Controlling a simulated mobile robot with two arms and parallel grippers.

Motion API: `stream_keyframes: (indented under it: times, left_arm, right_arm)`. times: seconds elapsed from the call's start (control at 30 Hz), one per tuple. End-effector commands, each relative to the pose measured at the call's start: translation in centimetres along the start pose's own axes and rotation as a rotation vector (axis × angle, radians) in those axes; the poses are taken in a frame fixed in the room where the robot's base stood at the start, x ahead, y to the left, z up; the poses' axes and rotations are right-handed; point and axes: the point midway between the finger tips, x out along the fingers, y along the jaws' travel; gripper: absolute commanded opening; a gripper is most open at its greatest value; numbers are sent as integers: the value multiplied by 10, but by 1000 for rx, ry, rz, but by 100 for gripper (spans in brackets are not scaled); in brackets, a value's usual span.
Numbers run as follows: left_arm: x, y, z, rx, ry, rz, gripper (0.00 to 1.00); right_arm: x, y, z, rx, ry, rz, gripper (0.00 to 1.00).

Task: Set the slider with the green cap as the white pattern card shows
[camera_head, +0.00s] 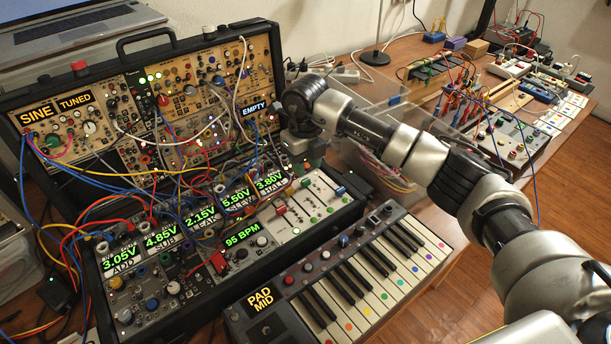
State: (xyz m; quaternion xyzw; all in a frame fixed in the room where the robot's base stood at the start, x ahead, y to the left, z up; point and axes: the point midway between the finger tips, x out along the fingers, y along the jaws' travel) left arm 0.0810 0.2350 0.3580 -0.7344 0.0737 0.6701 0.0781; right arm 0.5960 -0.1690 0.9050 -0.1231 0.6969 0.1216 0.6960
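My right gripper (306,168) reaches in from the right and points down over the white slider panel (318,207) of the lower synth case. A small green cap (306,182) shows just under its fingertips. I cannot tell whether the fingers touch it, or whether they are open or shut. A red slider cap (280,209) and a blue one (340,190) stand on the same panel. Several light cards (561,117) lie in a row at the far right; I cannot make out which is the white pattern card. My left gripper is not in view.
Patch cables hang in loops over the upright synth case (150,120) and the left of the lower one. A keyboard (345,275) lies in front, below my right arm. A clear bin (385,180) stands behind the arm. Wooden floor shows at lower right.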

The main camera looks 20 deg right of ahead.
Motion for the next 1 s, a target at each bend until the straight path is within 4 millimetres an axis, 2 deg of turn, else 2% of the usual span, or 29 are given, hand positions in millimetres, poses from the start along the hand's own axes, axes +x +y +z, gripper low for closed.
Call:
stream_keyframes:
  times: [0.1, 0.3, 0.67, 0.87, 0.9, 1.0]
  left_arm:
    - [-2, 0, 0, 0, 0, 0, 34]
    - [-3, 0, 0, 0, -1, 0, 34]
    - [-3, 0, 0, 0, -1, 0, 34]
    - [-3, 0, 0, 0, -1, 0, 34]
    - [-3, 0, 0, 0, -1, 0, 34]
    - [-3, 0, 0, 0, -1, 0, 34]
  right_arm:
    - [22, 1, -1, 1, 4, 1, 34]
    - [43, 0, 0, 0, 0, 1, 34]
    - [48, 1, 0, -1, -1, 2, 34]
    - [48, 1, 0, -1, -1, 2, 3]
    - [48, 1, 0, -1, -1, 2, 0]
    - [48, 1, 0, -1, -1, 2, 0]
